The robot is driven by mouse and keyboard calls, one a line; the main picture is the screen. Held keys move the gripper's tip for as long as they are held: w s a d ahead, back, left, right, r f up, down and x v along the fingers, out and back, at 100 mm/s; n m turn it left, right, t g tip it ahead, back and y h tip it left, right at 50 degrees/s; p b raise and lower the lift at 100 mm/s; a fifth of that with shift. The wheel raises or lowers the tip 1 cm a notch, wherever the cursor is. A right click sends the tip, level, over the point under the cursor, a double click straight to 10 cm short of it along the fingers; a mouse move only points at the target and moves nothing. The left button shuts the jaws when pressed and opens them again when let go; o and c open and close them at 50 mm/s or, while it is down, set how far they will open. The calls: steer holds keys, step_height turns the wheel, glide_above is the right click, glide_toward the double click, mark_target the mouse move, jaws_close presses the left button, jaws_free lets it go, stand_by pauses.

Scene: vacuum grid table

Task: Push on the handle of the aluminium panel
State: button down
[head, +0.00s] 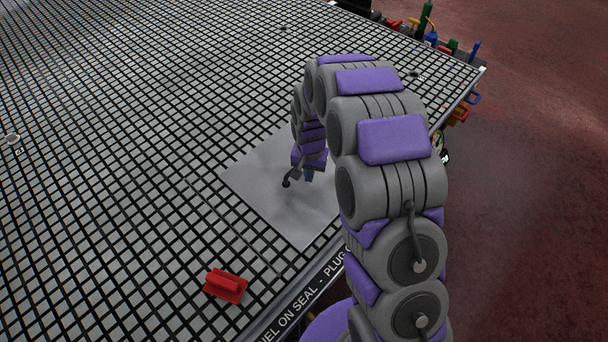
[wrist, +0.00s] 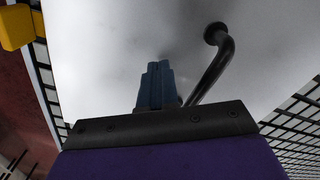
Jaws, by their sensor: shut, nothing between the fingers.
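The aluminium panel (head: 255,178) is a smooth light grey sheet lying on the black grid table. It also fills much of the wrist view (wrist: 100,60). Its handle (wrist: 217,68) is a dark bent bar with a round foot, just right of my fingers in the wrist view. In the head view the handle (head: 288,182) is small and dark, left of my fingertips. My gripper (head: 309,175) is over the panel, its blue fingers (wrist: 157,85) shut together and empty. The handle's near end is hidden behind my gripper's body. I cannot tell whether fingers and handle touch.
A red block with a grip (head: 226,287) sits on the grid at the front. Coloured handles (head: 440,40) line the table's far right edge. A yellow part (wrist: 15,27) shows at the wrist view's left. The grid (head: 120,120) left of the panel is mostly clear.

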steer(key=shift+w+a+r+p, duration=0.1)
steer(key=shift+w+a+p, duration=0.2)
steer(key=shift+w+a, duration=0.45)
stand_by(0.3)
steer(key=shift+w+r+p, duration=0.1)
steer(key=shift+w+p, duration=0.05)
steer(key=shift+p, duration=0.2)
stand_by(0.7)
steer(key=shift+d+p, duration=0.1)
steer(key=shift+p, duration=0.35)
stand_by(1.1)
steer(key=shift+p, duration=0.5)
stand_by(1.2)
steer(key=shift+s, duration=0.25)
steer(key=shift+s+d, duration=0.45)
steer(key=shift+s, duration=0.15)
steer(key=shift+s+d, duration=0.5)
steer(key=shift+d, duration=0.3)
steer(key=shift+a+r+p, duration=0.2)
steer(key=shift+r+p, duration=0.65)
steer(key=shift+r, duration=0.75)
steer(key=shift+d+r+p, duration=0.1)
steer(key=shift+r+p, duration=0.55)
steer(key=shift+r, duration=1.6)
